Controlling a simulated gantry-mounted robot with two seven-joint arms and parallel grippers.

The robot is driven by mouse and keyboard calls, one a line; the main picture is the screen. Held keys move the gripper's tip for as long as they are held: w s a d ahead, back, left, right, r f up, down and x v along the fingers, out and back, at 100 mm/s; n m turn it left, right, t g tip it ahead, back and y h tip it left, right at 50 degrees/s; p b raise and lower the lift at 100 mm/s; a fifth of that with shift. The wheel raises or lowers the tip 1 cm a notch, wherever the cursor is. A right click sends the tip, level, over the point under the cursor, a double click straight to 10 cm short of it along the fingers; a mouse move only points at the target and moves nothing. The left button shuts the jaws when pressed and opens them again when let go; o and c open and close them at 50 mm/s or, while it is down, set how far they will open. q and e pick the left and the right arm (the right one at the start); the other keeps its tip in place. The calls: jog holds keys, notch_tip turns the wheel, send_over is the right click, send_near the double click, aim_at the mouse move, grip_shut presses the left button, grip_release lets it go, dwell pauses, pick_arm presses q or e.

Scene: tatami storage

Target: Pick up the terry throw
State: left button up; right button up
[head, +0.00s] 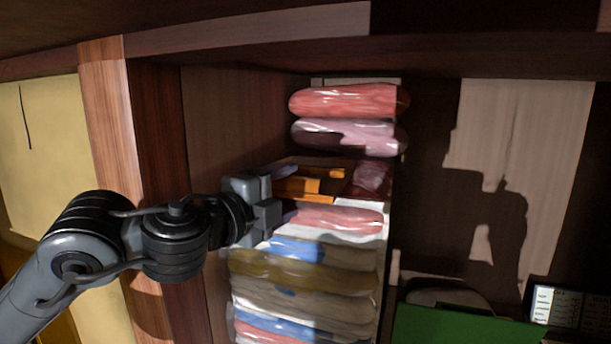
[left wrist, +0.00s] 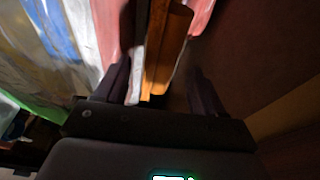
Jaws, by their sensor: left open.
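Several folded cloths are stacked in the cupboard in the head view, and I cannot tell which one is the terry throw. A red one (head: 345,101) lies on top, with a pink and white one (head: 345,136) under it. A pink one (head: 340,219) lies lower, above blue, ochre and grey ones. My left gripper (head: 284,193) is open at the left side of the stack, its fingers pointing right. An orange-brown piece (head: 298,187) lies in front of the fingers; in the left wrist view it shows between them (left wrist: 165,45). No cloth is visibly gripped.
A wooden cupboard post (head: 108,130) stands left of my gripper, and a shelf board (head: 250,45) runs overhead. A green object (head: 460,325) lies at lower right. The space right of the stack is dark, with a pale panel (head: 520,130) behind.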

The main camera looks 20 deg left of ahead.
pick_arm(q)
jog(key=c, duration=1.1)
jog(key=shift+r, duration=0.15)
jog(key=shift+r, duration=0.3)
jog(key=s+d+r+b, duration=0.1)
jog(key=d+r, duration=0.2)
jog(key=s+d+r+b, duration=0.1)
jog(key=s+d+r, duration=0.1)
jog(key=d+r, duration=0.1)
jog(key=s+d+r+b, duration=0.1)
jog(key=d+r, duration=0.3)
jog(key=d, duration=0.1)
jog(key=shift+s, duration=0.15)
jog(key=o, duration=0.3)
grip_shut()
